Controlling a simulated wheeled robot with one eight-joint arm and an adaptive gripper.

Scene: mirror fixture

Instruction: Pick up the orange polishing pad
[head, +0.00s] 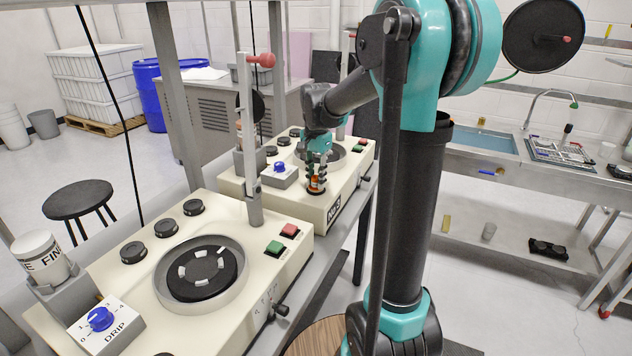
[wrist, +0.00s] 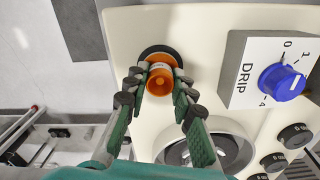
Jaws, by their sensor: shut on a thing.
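In the head view my gripper (head: 317,178) points down over the front corner of the far cream machine (head: 235,187). A black ring lies around or beneath the pad in the wrist view. I cannot tell whether the pad touches the machine top.
A drip box with a blue knob (wrist: 282,82) and the machine's round bowl (wrist: 232,150) are close by. The nearer machine (head: 120,255) has a black disc in its bowl and an upright post (head: 247,140). A sink counter (head: 480,165) stands at right.

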